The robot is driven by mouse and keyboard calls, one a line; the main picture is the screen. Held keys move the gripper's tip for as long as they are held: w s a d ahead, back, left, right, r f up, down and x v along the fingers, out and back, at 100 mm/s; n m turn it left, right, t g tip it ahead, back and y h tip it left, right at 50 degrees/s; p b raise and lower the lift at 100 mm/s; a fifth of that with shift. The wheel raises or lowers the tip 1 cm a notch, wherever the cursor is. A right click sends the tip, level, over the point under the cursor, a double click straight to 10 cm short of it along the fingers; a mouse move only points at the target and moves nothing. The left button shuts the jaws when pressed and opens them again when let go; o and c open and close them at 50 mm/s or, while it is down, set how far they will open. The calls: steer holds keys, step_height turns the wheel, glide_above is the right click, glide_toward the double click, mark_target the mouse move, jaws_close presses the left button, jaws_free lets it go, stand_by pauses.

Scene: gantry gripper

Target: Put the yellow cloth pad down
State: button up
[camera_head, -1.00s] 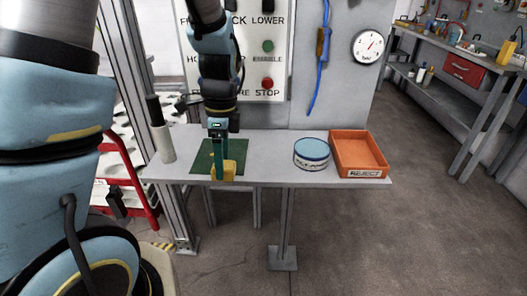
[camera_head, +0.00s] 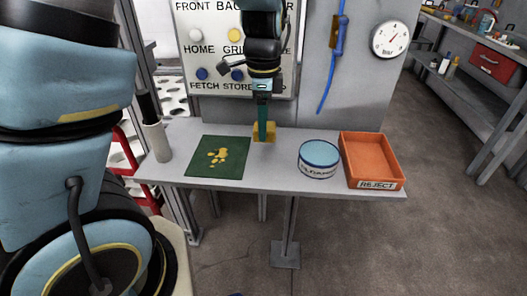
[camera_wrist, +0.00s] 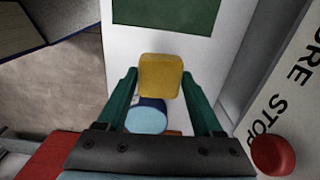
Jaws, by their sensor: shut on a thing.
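My gripper (camera_head: 264,126) is shut on the yellow cloth pad (camera_head: 264,137), between the green mat and the blue-lidded tub in the head view. In the wrist view the pad (camera_wrist: 160,76) sits between the two green fingers, one at each side. I cannot tell whether the pad touches the table (camera_head: 275,172) or is a little above it. The green mat (camera_head: 205,168) lies flat at the left of the table, with several yellow patches on it. The pad is off the mat, to its right.
A tub with a blue lid (camera_head: 319,155) and an orange reject tray (camera_head: 372,182) stand to the right. A grey cylinder with a black top (camera_head: 158,142) stands at the left. The button panel (camera_head: 225,110) is close behind my gripper. The front middle of the table is bare.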

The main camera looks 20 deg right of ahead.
mark_target(263, 158)
step_height(263, 158, down, 7)
steer(key=shift+a+r+p, duration=0.1)
steer(key=shift+p, duration=0.3)
steer(key=shift+s+f, duration=0.1)
steer(key=shift+f, duration=0.35)
jaws_close()
steer(key=o, duration=0.8)
jaws_free()
steer(key=shift+o, duration=0.6)
steer(key=shift+f, duration=0.1)
steer(key=shift+o, duration=1.4)
steer(key=shift+f, duration=0.1)
step_height(263, 158, up, 11)
steer(key=shift+f+b, duration=0.1)
steer(key=shift+b, duration=0.8)
